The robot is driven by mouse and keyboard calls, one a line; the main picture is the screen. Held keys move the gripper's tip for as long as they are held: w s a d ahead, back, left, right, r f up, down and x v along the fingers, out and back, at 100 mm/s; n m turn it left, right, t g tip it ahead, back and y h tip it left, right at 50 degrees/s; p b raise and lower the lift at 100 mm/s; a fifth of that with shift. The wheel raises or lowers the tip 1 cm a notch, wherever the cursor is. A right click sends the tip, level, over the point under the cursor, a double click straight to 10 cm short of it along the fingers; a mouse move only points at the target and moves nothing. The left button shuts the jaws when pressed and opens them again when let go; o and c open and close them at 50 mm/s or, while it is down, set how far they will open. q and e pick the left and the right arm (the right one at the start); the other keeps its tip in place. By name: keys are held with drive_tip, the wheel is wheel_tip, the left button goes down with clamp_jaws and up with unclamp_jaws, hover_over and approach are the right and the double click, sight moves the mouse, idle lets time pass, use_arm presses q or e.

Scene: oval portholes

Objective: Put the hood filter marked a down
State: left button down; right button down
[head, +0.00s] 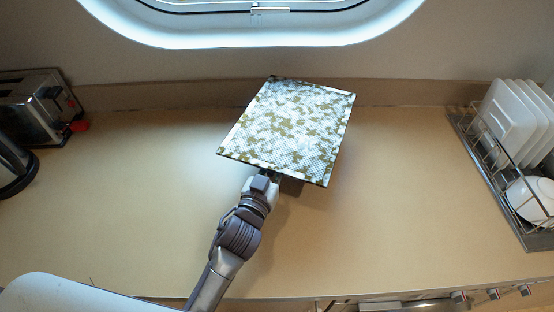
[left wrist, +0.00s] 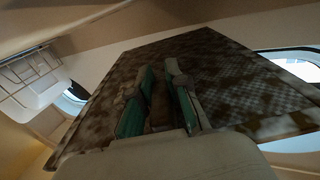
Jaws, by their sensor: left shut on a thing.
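The hood filter (head: 290,128) is a flat, roughly square metal mesh panel with brownish-green stains, seen over the back middle of the counter. My left gripper (head: 268,176) is shut on its near edge. The panel appears held above the counter, with a shadow below its near edge; I cannot tell the exact gap. In the left wrist view, the fingers of my left gripper (left wrist: 158,100) lie against the stained panel (left wrist: 225,75). No mark "a" can be made out. My right gripper is not in view.
The wooden counter (head: 400,200) is clear on both sides of the panel. A toaster (head: 38,105) stands at the back left, with a dark rounded item (head: 14,165) in front. A dish rack (head: 490,170) with white plates (head: 515,120) stands at the right. Knobs line the front right edge.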

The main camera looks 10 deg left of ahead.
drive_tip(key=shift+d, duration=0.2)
use_arm(q)
drive_tip(key=c, duration=1.2)
unclamp_jaws()
drive_tip(key=shift+f, duration=0.2)
drive_tip(key=shift+o, duration=0.2)
drive_tip(key=shift+s, duration=0.1)
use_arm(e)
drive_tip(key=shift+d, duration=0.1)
use_arm(q)
drive_tip(key=shift+f, duration=0.1)
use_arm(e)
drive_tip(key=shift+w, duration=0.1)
